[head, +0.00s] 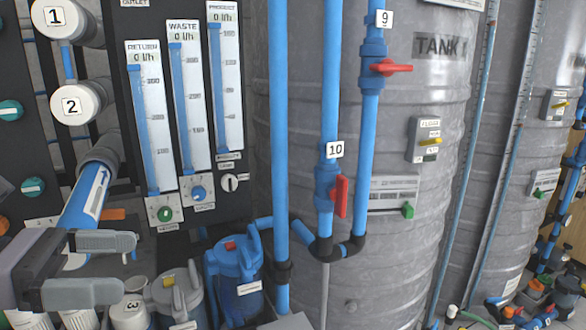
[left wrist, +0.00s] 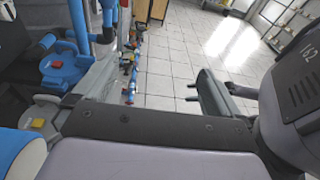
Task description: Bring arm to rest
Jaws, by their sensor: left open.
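My left gripper (head: 128,266) is at the lower left of the head view, with its two grey fingers apart and nothing between them. It is in front of the lower left of the panel, near a blue pipe with an arrow label (head: 88,205). My right gripper is not in the head view. In the left wrist view, dark finger-like parts stick out over the floor at the middle right; I cannot tell which part of me they are.
A dark panel holds three flow meters, including the RETURN meter (head: 150,120). Vertical blue pipes (head: 281,130) with red valve handles stand before a grey tank (head: 425,90). The left wrist view shows open tiled floor (left wrist: 180,60).

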